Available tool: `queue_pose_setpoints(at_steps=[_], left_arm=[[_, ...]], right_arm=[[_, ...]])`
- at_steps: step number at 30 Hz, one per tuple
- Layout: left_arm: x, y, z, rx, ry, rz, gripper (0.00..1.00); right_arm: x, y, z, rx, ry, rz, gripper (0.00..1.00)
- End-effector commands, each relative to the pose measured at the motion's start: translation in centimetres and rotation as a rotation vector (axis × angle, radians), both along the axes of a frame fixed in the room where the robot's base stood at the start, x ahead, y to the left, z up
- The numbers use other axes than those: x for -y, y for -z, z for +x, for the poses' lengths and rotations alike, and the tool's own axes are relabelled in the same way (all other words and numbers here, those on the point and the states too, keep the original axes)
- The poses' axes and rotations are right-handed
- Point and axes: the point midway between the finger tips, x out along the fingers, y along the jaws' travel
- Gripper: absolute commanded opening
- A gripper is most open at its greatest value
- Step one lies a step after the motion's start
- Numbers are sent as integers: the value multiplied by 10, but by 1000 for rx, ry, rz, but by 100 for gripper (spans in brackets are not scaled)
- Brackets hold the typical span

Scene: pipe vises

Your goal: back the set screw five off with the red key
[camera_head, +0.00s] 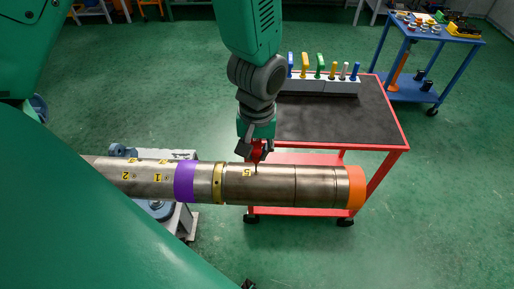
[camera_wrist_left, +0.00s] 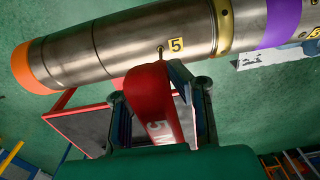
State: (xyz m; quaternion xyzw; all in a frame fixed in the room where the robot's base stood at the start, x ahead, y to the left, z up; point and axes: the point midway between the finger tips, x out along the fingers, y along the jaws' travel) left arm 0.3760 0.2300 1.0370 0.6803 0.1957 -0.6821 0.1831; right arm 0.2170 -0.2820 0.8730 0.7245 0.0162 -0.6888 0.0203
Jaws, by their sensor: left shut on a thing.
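Set screw five is hidden at the key's tip, so I cannot tell how deep the tip sits. My right gripper is not in view.
The pipe has a purple band (camera_head: 185,181), a yellow-brown collar (camera_head: 218,182) and an orange end (camera_head: 356,187). Behind it stands a red cart (camera_head: 393,140) with a rack (camera_head: 318,87) of coloured keys. A blue cart (camera_head: 408,94) stands at the back right. Green floor is open at right.

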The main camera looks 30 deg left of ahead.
Motion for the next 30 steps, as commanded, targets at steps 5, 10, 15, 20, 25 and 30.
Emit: queue_pose_setpoints(at_steps=[5,10,15,20,25,30], left_arm=[[0,1,-1,-3,1,1,0],[0,2,-1,-4,1,0,0],[0,2,-1,-4,1,0,0],[0,2,-1,-6,1,0,0],[0,3,-1,-6,2,0,0],[0,3,-1,-6,2,0,0]], right_arm=[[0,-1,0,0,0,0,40],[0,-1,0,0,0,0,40],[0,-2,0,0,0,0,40],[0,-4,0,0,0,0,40],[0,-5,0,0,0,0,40],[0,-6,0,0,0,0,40]])
